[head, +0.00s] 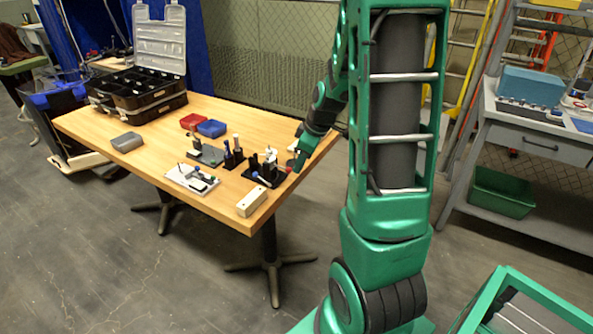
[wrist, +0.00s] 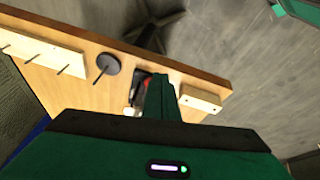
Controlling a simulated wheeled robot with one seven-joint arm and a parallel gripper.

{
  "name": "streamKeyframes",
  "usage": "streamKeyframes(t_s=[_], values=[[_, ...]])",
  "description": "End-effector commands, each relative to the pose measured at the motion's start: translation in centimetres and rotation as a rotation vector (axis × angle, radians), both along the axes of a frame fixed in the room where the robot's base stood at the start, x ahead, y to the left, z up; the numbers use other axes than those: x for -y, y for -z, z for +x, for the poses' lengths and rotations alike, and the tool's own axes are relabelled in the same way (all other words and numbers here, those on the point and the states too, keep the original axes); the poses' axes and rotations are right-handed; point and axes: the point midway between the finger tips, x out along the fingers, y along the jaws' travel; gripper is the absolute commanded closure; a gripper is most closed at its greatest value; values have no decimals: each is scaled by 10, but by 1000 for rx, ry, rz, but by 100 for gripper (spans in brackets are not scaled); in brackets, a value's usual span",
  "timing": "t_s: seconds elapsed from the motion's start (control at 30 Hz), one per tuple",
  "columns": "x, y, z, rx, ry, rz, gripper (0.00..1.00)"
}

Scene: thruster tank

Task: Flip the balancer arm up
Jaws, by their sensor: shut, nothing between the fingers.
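A small dark device (head: 264,175) with a red ball and a blue knob stands near the table's right front edge in the head view; it may be the balancer. Its arm is too small to make out, so I cannot tell whether it is up or down. My gripper (head: 297,166) is low over the table, right beside the device's red-ball end. In the wrist view my gripper (wrist: 160,92) is shut and empty. A red and black part (wrist: 136,92) shows just left of its fingers, largely hidden by them. I cannot tell whether they touch.
A pale block with holes (head: 251,202) sits at the table's front corner. A white plate with small parts (head: 191,179), a black holder (head: 232,160) and red (head: 192,121) and blue (head: 211,129) boxes lie leftward. A black disc with a pin (wrist: 107,66) is nearby.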

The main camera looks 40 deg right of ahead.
Motion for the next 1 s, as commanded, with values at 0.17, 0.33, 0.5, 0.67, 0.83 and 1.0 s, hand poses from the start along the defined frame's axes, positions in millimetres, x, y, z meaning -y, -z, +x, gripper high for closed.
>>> streamKeyframes(t_s=[0.17, 0.33, 0.5, 0.67, 0.83, 1.0], values=[[13, 0, -41, -3, 11, 3, 100], [21, -1, -69, -2, 9, 2, 100], [26, -2, -85, -2, 7, 1, 100], [27, -2, -90, -2, 4, 2, 100], [27, -2, -90, -2, 4, 2, 100], [27, -2, -90, -2, 4, 2, 100]])
